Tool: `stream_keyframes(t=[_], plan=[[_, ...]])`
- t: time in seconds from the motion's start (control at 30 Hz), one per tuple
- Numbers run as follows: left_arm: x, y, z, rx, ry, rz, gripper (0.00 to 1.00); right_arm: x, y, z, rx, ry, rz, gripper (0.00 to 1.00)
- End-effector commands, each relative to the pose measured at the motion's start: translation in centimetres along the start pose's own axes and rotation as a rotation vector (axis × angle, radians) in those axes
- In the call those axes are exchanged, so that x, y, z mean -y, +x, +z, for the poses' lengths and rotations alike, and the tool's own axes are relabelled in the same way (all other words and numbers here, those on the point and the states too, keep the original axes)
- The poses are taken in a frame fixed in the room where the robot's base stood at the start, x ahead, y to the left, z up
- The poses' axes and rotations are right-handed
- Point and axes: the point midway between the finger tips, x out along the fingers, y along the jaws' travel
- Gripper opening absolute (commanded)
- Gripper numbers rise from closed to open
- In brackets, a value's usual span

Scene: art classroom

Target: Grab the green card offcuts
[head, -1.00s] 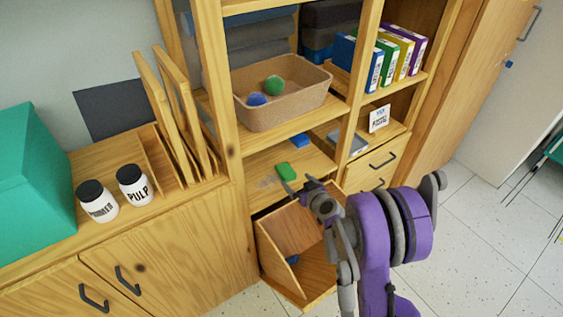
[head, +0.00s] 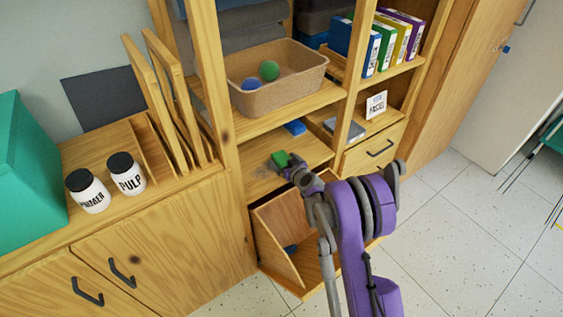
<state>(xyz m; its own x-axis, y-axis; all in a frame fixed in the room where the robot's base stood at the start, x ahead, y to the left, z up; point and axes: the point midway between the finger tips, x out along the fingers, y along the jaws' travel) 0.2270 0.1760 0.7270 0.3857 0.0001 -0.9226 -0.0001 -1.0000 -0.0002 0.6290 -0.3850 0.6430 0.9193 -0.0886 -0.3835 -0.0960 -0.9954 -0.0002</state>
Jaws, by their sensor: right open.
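My left gripper is not in view.
A tan bin (head: 309,80) with a blue and a green ball sits on the shelf above. Wooden uprights flank the opening. An open wooden compartment (head: 288,219) is below.

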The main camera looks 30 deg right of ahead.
Motion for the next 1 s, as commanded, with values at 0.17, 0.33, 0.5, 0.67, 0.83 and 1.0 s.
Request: stream_keyframes(t=[0.17,0.33,0.5,0.67,0.83,1.0], plan=[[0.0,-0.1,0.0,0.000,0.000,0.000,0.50,0.0,-0.1,-0.1,0.000,0.000,0.000,0.95],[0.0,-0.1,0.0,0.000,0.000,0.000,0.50,0.0,-0.1,-0.1,0.000,0.000,0.000,0.64],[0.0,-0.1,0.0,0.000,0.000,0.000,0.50,0.0,-0.1,-0.1,0.000,0.000,0.000,0.33],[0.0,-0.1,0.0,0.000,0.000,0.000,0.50,0.0,-0.1,-0.1,0.000,0.000,0.000,0.15],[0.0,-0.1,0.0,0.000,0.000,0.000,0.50,0.0,-0.2,-0.2,0.000,0.000,0.000,0.15],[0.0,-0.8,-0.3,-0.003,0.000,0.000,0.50,0.0,-0.9,-2.0,-0.001,0.000,0.000,0.15]])
